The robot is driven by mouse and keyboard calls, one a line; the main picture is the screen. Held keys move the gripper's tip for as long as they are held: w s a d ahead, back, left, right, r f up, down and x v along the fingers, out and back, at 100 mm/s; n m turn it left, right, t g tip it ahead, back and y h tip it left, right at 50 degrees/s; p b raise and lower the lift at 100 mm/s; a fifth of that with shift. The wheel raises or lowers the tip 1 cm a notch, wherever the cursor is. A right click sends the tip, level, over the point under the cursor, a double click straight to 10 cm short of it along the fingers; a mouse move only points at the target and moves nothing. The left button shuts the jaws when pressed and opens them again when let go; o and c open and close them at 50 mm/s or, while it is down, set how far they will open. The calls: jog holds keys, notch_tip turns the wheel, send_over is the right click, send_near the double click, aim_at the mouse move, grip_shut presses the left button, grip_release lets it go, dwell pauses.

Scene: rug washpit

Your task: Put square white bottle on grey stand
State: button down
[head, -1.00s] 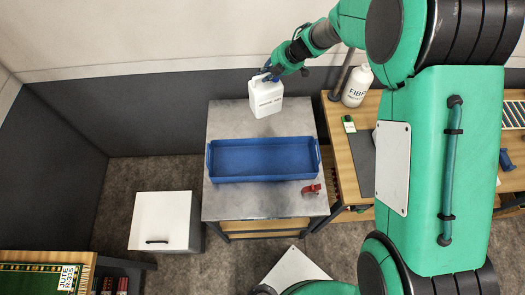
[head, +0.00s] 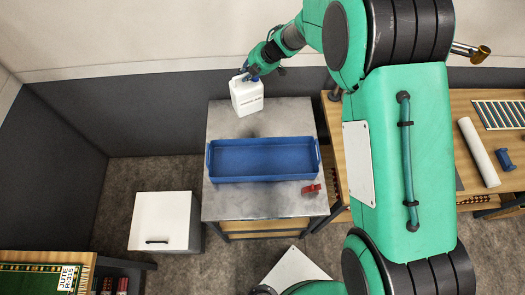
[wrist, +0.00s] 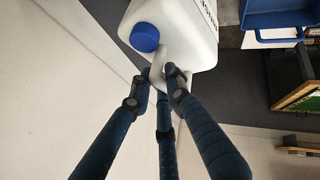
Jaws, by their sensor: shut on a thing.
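The square white bottle (head: 247,97) hangs from my gripper (head: 250,74) near the back edge of the grey stand (head: 225,202). In the head view it looks roughly upright; whether its base touches the stand I cannot tell. In the wrist view the bottle (wrist: 185,30) shows its blue cap (wrist: 145,37), and the fingers of my gripper (wrist: 163,80) are closed around its handle. The grey stand has a metal top, with its back part bare.
A blue tray (head: 262,179) fills the middle of the stand top. A small red object (head: 311,189) lies at the front right of it. A white cabinet (head: 160,221) stands at the left. A wooden bench (head: 480,110) with a white roll (head: 478,151) is at the right.

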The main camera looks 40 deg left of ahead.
aim_at(258, 88)
jog(key=shift+f, duration=1.25)
jog(key=shift+f, duration=3.15)
jog(key=shift+f+b, duration=0.4)
jog(key=shift+f, duration=1.5)
jog(key=c, duration=1.7)
grip_release()
jog(key=shift+f, duration=0.2)
jog(key=shift+o, duration=0.2)
jog(key=shift+r, duration=0.1)
jog(key=v, duration=1.2)
jog(key=shift+d, duration=0.1)
